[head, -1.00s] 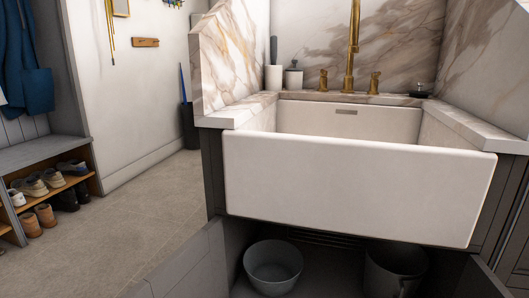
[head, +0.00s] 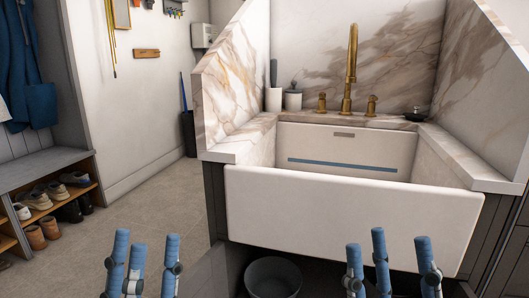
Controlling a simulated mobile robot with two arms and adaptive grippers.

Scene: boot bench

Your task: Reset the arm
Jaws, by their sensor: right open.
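My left gripper (head: 145,258) shows at the bottom of the head view, left of the sink. Its blue fingers point up and stand apart with nothing between them. My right gripper (head: 390,258) is in front of the sink's lower front, right of centre. Its blue fingers are also spread and empty. Both arms behind the fingers are out of view.
A white sink (head: 345,215) with a brass tap (head: 349,70) stands ahead, a blue strip (head: 342,165) inside it. A grey bucket (head: 272,278) sits below. A shoe bench (head: 45,160) is at left. Floor (head: 165,190) between is clear.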

